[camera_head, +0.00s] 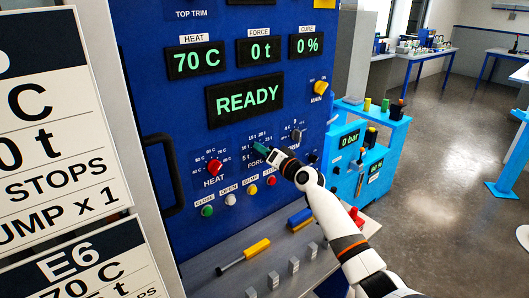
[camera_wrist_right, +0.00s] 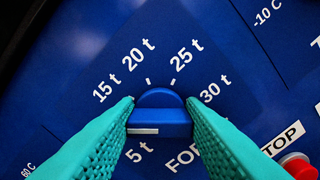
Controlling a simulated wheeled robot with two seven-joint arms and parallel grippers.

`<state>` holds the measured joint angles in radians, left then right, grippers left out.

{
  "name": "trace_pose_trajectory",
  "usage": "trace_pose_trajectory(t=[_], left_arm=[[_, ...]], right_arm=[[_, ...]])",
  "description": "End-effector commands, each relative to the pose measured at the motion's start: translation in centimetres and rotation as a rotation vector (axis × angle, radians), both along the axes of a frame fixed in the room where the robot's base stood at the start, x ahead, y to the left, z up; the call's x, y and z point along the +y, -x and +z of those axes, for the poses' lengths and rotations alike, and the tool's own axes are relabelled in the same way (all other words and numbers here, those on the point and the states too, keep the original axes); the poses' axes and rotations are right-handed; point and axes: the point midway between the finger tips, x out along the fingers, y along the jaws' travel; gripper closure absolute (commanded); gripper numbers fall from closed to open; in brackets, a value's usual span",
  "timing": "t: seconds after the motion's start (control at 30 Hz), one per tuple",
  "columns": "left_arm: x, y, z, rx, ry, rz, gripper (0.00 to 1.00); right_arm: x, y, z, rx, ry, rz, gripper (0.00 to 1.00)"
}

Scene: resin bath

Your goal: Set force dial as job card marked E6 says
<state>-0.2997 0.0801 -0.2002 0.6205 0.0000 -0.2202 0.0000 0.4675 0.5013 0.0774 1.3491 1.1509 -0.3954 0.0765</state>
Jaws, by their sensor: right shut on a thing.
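The E6 job card (camera_head: 85,268) is at the lower left of the head view. The dial's white mark points left, toward the left finger, between the 15 t and 5 t labels; the label there is hidden. In the head view the gripper covers the dial. My left gripper is not in view.
The panel's displays read 70 C, force 0 t (camera_head: 259,51), cure 0 % and READY (camera_head: 244,100). A red heat knob (camera_head: 215,168) and a dark trim knob (camera_head: 296,135) flank the force dial. Several coloured buttons sit below. A yellow-handled tool (camera_head: 246,254) lies on the ledge.

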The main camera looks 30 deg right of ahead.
Motion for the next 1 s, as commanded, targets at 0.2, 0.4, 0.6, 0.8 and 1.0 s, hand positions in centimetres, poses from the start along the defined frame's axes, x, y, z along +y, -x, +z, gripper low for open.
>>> trace_pose_trajectory(t=[0.2,0.4,0.6,0.8,1.0], left_arm=[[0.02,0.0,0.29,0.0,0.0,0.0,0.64],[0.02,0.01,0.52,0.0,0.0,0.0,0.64],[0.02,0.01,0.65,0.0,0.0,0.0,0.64],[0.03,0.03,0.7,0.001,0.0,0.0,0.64],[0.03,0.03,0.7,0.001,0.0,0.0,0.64]], right_arm=[[0.07,0.0,-0.17,0.018,-0.18,0.002,0.86],[0.04,-0.02,-0.2,0.027,-0.304,0.002,0.86],[0.0,-0.01,-0.26,0.034,-0.38,0.002,0.86],[-0.02,0.0,-0.3,0.036,-0.411,0.002,0.86],[-0.01,0.0,-0.32,0.037,-0.416,0.002,0.86]])
